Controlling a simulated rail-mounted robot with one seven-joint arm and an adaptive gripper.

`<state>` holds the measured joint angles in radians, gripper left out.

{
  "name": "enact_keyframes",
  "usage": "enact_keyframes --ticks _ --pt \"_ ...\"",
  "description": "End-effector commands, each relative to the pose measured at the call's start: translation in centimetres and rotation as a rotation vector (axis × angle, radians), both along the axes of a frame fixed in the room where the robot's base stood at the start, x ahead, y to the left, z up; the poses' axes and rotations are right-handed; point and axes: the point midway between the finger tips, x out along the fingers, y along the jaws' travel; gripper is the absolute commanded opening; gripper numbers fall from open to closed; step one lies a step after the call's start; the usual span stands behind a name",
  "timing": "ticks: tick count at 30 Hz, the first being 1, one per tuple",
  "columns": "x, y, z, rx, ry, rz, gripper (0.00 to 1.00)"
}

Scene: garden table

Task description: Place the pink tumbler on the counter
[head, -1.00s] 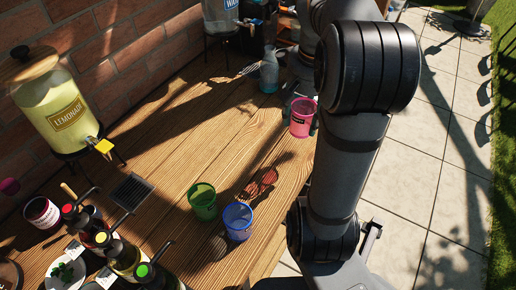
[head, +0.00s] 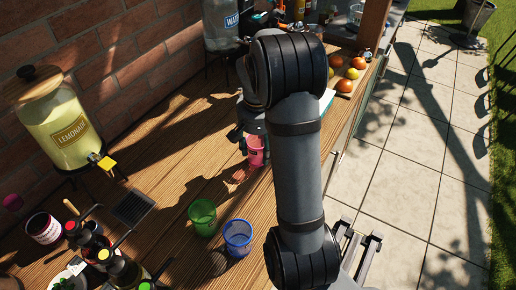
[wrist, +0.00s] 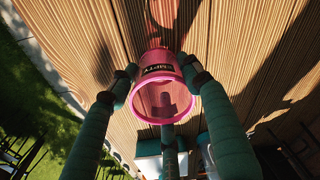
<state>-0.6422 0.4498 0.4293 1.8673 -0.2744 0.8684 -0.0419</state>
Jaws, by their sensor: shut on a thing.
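The pink tumbler (head: 256,150) is in my gripper (head: 250,136), over the right part of the wooden counter (head: 165,205) in the head view. In the wrist view the tumbler (wrist: 159,80) shows a dark label reading "EMPTY", and its open rim faces the camera. The green fingers of my gripper (wrist: 160,90) close around it from the sides and below. A pinkish shadow lies on the planks to its lower left in the head view, seemingly apart from its base. The exact height above the wood is hard to tell.
A green tumbler (head: 202,217) and a blue tumbler (head: 238,238) stand nearer on the counter. A lemonade dispenser (head: 62,120), a drip tray (head: 133,207) and several pump bottles (head: 95,247) are at left. Fruit (head: 345,85) lies behind.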

Motion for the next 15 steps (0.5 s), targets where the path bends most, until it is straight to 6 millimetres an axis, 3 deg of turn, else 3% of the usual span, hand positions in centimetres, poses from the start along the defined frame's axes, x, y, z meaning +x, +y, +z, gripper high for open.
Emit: enact_keyframes --ticks 14,15 --pt "-0.01 -0.01 -1.24 0.0 -0.001 0.0 0.22" --pt "-0.01 0.0 -1.16 0.0 -0.001 0.0 0.49"
